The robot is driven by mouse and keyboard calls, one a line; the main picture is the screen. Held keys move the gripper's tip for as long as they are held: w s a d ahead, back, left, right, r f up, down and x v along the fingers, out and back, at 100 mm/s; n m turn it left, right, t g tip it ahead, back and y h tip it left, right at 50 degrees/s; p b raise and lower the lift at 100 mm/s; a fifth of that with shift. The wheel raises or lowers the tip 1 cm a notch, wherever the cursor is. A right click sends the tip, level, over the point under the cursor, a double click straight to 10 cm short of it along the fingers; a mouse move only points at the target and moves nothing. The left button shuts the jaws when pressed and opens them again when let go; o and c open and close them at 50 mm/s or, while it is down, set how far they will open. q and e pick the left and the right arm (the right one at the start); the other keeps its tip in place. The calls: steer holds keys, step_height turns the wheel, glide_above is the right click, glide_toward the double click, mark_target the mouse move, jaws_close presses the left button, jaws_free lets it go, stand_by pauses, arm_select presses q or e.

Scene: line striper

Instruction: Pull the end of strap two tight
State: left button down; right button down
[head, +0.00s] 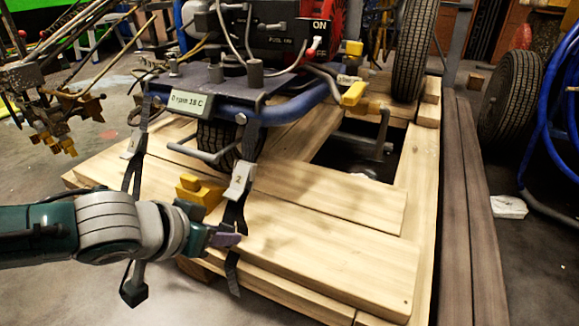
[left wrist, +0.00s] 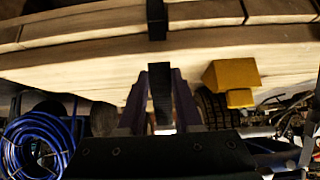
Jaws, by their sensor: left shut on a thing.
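Strap two is a dark strap with a grey buckle marked 2 (head: 239,180). It runs down from the front of the line striper (head: 240,85) over the edge of the wooden pallet (head: 330,245). My left gripper (head: 226,239) is at the strap below the buckle, by the pallet's near edge. The loose strap end (head: 232,274) hangs below the gripper. In the left wrist view, the purple fingers stand on both sides of the black strap (left wrist: 160,95) and are shut on it. My right gripper is not in view.
A strap with a buckle marked 1 (head: 133,143) hangs to the left, its dark end piece (head: 134,290) low beside my left arm. A yellow block (head: 200,191) sits on the pallet close to the gripper. A blue hose (head: 560,120) is at the right.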

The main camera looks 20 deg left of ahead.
arm_select(q)
steer(key=shift+s+a+f+b, duration=0.1)
steer(key=shift+s+f+b, duration=0.25)
steer(key=shift+f, duration=0.35)
steer(key=shift+s+f+b, duration=0.3)
steer(key=shift+s+f, duration=0.15)
steer(key=shift+f, duration=0.3)
steer(key=shift+s+a+f+b, duration=0.1)
steer(key=shift+s+f+b, duration=0.25)
steer(key=shift+f, duration=0.35)
steer(key=shift+c, duration=1)
jaws_free()
steer(key=shift+w+d+r, duration=0.15)
steer(key=shift+r, duration=0.1)
steer(key=p+v, duration=0.7)
steer(key=p, duration=0.1)
